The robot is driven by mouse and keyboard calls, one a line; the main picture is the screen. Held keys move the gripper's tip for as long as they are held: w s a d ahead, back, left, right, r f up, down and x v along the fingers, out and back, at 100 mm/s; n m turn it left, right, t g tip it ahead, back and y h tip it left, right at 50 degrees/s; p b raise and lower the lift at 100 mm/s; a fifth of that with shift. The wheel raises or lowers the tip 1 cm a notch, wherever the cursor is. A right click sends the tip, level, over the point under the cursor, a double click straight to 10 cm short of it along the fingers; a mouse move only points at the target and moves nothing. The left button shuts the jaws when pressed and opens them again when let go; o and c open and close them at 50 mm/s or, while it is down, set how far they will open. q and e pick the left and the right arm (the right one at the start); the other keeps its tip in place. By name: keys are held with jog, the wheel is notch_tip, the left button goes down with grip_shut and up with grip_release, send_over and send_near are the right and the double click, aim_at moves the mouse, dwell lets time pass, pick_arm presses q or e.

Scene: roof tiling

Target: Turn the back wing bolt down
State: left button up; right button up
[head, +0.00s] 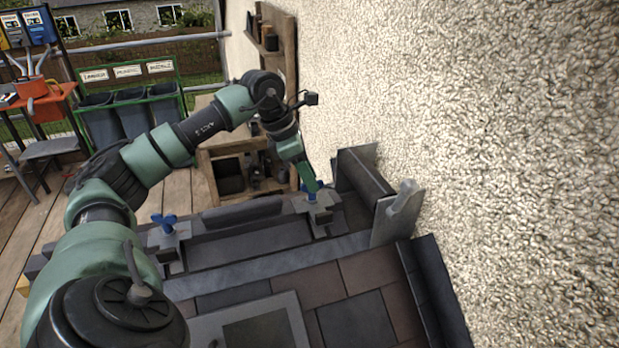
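A blue wing bolt (313,190) stands on a grey clamp bracket (319,207) at the far right end of the dark frame, close to the wall. My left gripper (310,183) reaches down from above with its fingertips right at this bolt. The fingers are small and partly overlap the bolt, so I cannot tell whether they grip it. A second blue wing bolt (165,223) stands on another bracket (168,240) at the left end of the frame, clear of the gripper. My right gripper is not in view.
A rough plaster wall (480,120) rises close on the right. Roof tiles (355,320) and a grey-framed panel (210,330) lie in front. Behind are a wooden shelf unit (232,180), green-framed bins (130,115) and an orange bench (40,100). Open planks (25,215) show at the left.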

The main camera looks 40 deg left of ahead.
pick_arm(q)
jog(key=shift+f, duration=0.1)
jog(key=shift+s, duration=0.1)
jog(key=b+v, duration=0.1)
jog(key=v, duration=0.7)
jog(key=shift+f+b, duration=0.1)
jog(key=shift+b, duration=0.25)
jog(key=f+b, duration=0.1)
jog(key=f, duration=0.1)
jog(key=w+d+f+n+b, duration=0.1)
jog(key=f+b, duration=0.1)
jog(key=f, duration=0.1)
jog(key=w+d+f+n+b, duration=0.1)
jog(key=f, duration=0.2)
jog(key=shift+w+d+y, duration=0.15)
jog(key=shift+w+y, duration=0.05)
jog(key=shift+y, duration=0.1)
grip_shut()
